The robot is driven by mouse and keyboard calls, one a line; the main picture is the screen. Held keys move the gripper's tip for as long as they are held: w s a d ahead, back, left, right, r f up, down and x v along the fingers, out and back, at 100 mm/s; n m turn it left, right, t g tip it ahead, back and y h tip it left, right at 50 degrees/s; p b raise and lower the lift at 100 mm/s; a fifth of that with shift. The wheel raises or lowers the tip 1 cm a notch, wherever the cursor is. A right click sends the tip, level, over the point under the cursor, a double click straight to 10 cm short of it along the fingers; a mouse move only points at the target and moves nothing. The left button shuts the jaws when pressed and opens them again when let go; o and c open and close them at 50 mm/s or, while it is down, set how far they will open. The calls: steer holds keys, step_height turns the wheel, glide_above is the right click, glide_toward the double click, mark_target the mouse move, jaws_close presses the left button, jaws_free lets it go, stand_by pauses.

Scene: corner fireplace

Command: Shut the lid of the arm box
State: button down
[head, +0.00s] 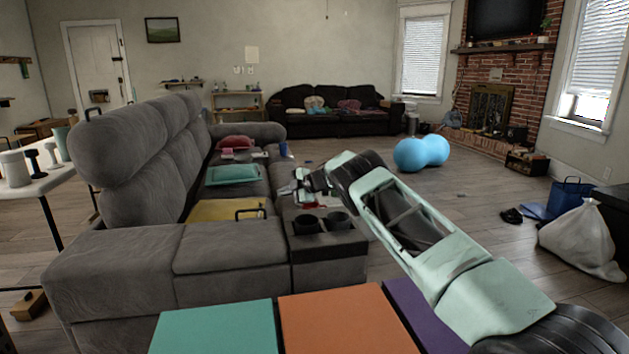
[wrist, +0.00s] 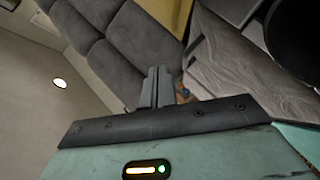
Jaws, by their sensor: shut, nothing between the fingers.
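The arm box is in the near arm of the grey sofa. Its padded grey lid (head: 230,248) lies about level behind the cup holders, and I cannot tell whether a small gap is left under it. A dark handle (head: 250,212) stands at its far side. In the wrist view a grey padded surface (wrist: 245,65), probably the lid, lies right of the fingers. My gripper (head: 302,188) is shut and empty, raised beyond the cup-holder console. Its fingers (wrist: 155,82) are together in the wrist view, apart from the lid.
The cup-holder console (head: 325,248) forms the front end of the sofa arm. Blue balls (head: 412,155) and a white bag (head: 580,242) stand on the floor at right. Open floor lies between.

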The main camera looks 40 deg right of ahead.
steer(key=p+v, duration=0.1)
steer(key=v, duration=1.2)
steer(key=shift+s, duration=0.15)
